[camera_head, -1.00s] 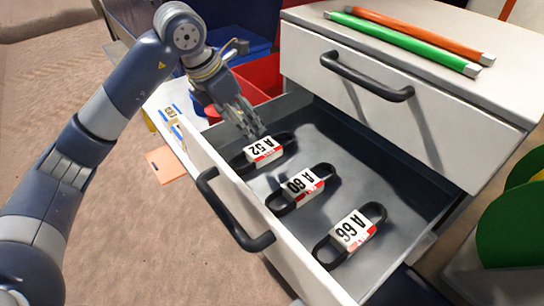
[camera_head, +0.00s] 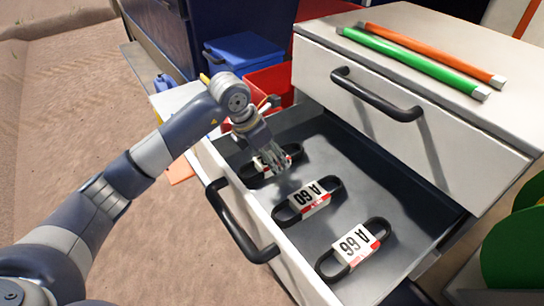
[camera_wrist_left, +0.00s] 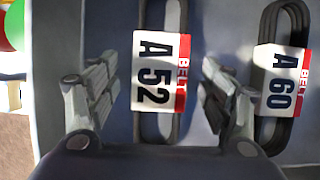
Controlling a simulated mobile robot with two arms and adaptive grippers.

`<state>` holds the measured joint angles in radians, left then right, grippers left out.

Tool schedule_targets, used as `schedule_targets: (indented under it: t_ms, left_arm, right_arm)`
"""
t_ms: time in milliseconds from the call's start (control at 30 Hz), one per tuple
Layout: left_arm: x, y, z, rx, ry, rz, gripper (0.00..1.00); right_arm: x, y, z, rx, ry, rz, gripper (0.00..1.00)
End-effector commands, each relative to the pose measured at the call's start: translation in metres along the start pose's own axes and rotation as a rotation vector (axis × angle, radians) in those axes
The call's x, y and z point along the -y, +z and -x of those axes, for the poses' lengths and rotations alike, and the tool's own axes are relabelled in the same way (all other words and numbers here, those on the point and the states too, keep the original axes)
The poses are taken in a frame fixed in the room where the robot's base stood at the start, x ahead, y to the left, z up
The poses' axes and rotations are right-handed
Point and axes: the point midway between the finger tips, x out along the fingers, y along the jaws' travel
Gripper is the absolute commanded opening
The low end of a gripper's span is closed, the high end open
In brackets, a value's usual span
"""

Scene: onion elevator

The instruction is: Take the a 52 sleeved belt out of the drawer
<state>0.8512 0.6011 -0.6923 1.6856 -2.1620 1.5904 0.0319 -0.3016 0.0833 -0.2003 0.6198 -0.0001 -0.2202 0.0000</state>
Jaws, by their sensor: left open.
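The A 52 belt, a black loop in a white and red sleeve, lies at the far left end of the open drawer (camera_head: 385,215). In the left wrist view the A 52 belt (camera_wrist_left: 160,72) lies between the two fingers of my left gripper (camera_wrist_left: 160,98). My left gripper (camera_head: 276,160) is open above the belt and partly covers its sleeve in the head view. The fingers stand on either side of the sleeve, with nothing gripped. The A 60 belt (camera_wrist_left: 284,78) lies beside the right finger. My right gripper is not in view.
The A 60 belt (camera_head: 308,200) and A 66 belt (camera_head: 354,246) lie in the same drawer. The drawer's front wall has a black handle (camera_head: 235,225). A closed drawer (camera_head: 400,110) is above. Red bins (camera_head: 268,82) and a blue box (camera_head: 240,52) stand behind.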

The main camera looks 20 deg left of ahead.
Motion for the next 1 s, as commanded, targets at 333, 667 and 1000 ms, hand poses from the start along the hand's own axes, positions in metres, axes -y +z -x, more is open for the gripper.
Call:
schedule_targets:
  t_ms: [333,667,1000]
  left_arm:
    - [0.0,-0.001,-0.011,0.0,0.0,-0.001,0.73]
    - [0.0,0.0,-0.01,0.001,0.001,-0.001,0.21]
    - [-0.001,0.005,0.0,0.004,0.004,-0.002,0.21]
  right_arm:
    - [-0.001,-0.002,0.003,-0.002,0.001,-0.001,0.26]
    - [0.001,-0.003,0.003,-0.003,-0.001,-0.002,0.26]
    - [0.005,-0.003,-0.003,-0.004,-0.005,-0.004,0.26]
